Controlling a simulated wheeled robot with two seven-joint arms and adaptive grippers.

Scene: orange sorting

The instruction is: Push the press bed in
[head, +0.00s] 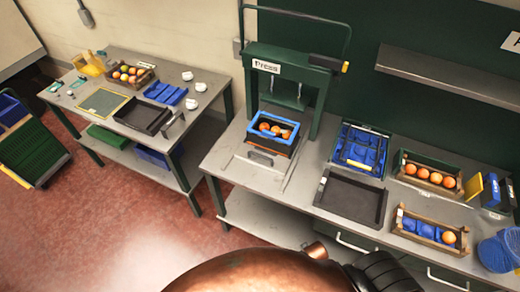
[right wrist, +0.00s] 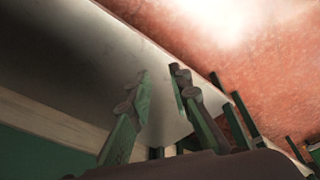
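The green press (head: 298,75) stands on the right-hand workbench, with its label on the crossbeam and a black lever with a yellow end at its top right. The press bed (head: 240,172) is a flat grey plate that sticks out in front of the press, with a dark handle (head: 261,157) at its front. A blue-rimmed crate (head: 285,147) with several oranges sits on the bed, in front of the press's uprights. My right gripper (right wrist: 160,76) shows in the right wrist view with its fingers apart and nothing between them. My left gripper is not in view.
Right of the press lie a black tray (head: 350,199), a blue-lined crate (head: 343,157) and wooden crates of oranges (head: 405,182). A second bench (head: 205,77) stands at the left. The red floor (head: 150,220) between is open.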

